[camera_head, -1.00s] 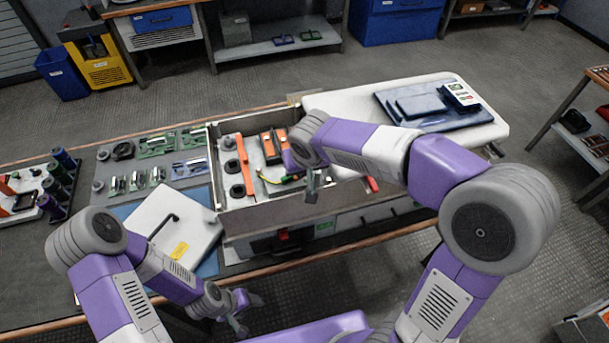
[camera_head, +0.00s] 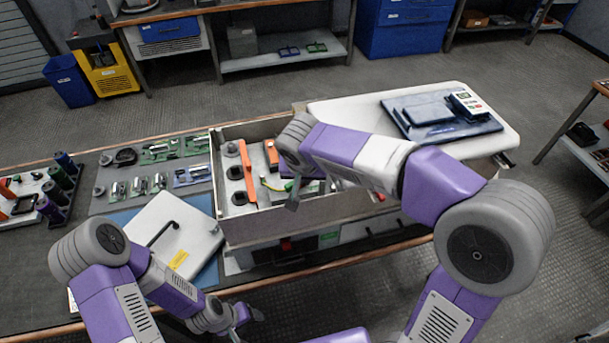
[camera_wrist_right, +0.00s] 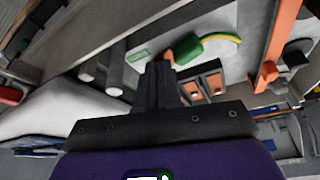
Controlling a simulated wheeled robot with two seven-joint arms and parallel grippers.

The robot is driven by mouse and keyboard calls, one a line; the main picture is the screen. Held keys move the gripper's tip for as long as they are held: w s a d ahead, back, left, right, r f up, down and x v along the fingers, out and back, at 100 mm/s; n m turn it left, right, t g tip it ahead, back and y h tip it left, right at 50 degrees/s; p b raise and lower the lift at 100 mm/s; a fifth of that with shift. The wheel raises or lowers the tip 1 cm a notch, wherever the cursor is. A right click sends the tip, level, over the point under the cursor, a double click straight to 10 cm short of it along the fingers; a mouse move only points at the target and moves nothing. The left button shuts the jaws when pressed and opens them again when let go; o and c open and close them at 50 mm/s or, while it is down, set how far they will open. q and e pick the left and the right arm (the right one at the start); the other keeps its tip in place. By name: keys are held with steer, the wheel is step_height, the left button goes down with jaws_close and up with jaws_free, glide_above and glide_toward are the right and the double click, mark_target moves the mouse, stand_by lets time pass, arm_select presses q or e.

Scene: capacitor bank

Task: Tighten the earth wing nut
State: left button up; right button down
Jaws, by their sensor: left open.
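The open cabinet (camera_head: 232,232) stands mid-bench. Inside it, a green-and-yellow earth lead (camera_head: 272,186) shows beside my right gripper (camera_head: 293,196), which reaches in from above. The lead, with its green sleeve (camera_wrist_right: 201,49), also shows in the right wrist view, just beyond the fingertips (camera_wrist_right: 160,68). Those fingers look closed together, with nothing clearly held between them. The earth wing nut itself is not clearly visible; the fingers may hide it. My left gripper (camera_head: 247,318) is open and empty, low in front of the bench, away from the cabinet.
An orange bar (camera_head: 247,172) and black round parts stand in the cabinet's left part. Its walls bound the right gripper. A white panel with a black handle (camera_head: 163,233) lies to the left. A white lid (camera_head: 350,110) with a blue tray lies at back right.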

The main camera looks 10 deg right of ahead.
steer(key=c, duration=1.3)
jaws_free()
steer(key=shift+r, duration=0.2)
steer(key=shift+f, duration=0.1)
